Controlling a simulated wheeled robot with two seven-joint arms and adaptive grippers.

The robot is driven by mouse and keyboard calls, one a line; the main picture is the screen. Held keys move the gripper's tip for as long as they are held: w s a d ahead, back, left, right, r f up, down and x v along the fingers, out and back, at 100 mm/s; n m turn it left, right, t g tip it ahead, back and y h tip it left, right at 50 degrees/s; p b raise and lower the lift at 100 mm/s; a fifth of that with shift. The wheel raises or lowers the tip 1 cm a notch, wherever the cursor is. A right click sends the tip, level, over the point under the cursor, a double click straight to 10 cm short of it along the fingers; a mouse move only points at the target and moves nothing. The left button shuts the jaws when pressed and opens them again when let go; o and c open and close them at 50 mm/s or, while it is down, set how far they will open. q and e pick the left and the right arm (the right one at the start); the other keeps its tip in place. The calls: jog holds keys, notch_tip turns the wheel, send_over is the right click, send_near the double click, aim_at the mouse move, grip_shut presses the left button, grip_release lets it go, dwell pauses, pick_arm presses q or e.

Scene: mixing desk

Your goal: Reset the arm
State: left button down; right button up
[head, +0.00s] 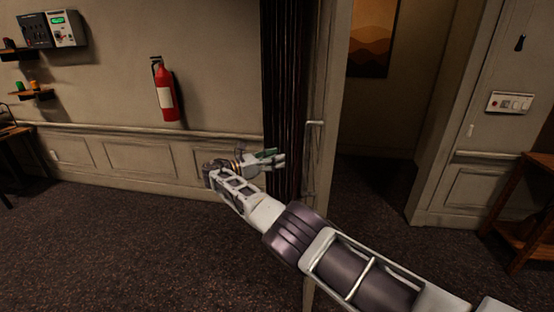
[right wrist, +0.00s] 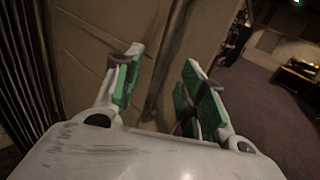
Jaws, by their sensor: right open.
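My right arm stretches in from the lower right in the head view. My right gripper (head: 275,159) is at its far end, in front of the dark curtain and left of the door edge. In the right wrist view the gripper (right wrist: 163,88) has its two green-padded fingers apart, with nothing between them. Panelling and a thin dark upright line show beyond the fingers. My left gripper is in neither view.
An open doorway is right of a pale door edge with a handle (head: 315,123). A fire extinguisher (head: 165,92) hangs on the left wall. A wooden shelf unit (head: 518,210) stands at the right. A dark curtain (head: 283,90) hangs beside the door. Carpet at lower left is clear.

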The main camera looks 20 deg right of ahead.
jog(key=shift+m, duration=0.3)
